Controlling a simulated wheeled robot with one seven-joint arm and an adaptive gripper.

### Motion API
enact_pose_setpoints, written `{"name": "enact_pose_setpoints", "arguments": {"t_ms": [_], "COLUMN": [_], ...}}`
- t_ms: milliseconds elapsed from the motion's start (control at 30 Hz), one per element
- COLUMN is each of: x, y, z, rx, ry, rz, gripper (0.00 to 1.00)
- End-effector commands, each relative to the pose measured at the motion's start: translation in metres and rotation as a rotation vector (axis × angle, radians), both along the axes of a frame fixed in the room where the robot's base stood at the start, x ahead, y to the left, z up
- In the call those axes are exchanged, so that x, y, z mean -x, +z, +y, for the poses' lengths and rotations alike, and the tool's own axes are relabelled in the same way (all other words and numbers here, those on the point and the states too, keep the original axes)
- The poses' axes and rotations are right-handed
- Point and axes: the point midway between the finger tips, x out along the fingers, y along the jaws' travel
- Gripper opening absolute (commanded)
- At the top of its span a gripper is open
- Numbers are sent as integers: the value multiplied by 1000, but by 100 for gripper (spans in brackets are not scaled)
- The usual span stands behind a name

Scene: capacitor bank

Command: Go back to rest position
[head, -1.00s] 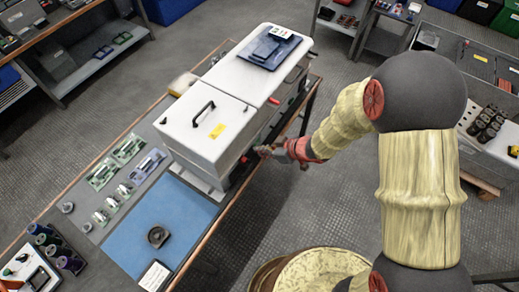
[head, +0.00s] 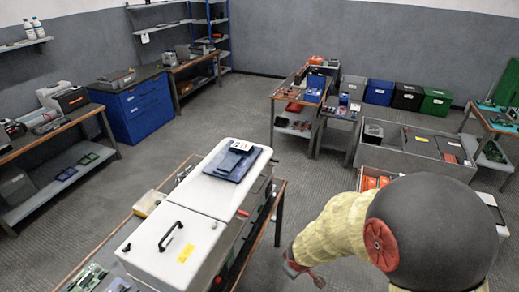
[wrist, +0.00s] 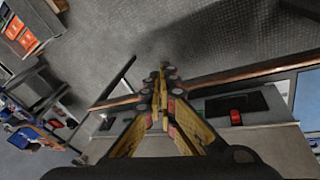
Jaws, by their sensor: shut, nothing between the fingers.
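My gripper (wrist: 163,75) shows in the wrist view with its yellow fingers together and nothing between them. It is beside the workbench's edge, over the grey floor. In the head view my arm reaches in from the lower right, and the red wrist end (head: 305,275) is low in the picture, right of the white cabinet (head: 180,235). The fingertips are too small to make out there. The cabinet has a black handle and a yellow label, and its lid is shut. It stands apart from my arm.
The workbench edge (head: 262,215) runs along the cabinet's right side. A blue tray (head: 238,160) lies on the cabinet. A grey bin table (head: 415,155) stands at the right. A blue drawer unit (head: 140,108) stands at the back left. Open floor lies between them.

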Motion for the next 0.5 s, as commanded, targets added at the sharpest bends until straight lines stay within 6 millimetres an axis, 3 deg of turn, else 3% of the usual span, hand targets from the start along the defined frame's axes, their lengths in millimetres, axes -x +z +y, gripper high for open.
{"name": "enact_pose_setpoints", "arguments": {"t_ms": [100,200,333,500], "x": [29,62,106,154], "y": [43,74,108,144], "z": [-43,-63,-72,-67], "rx": [54,50,-4,-129], "ry": [-195,-333,-475,-604], "rz": [33,73,110,107], "gripper": [0,0,0,0]}}
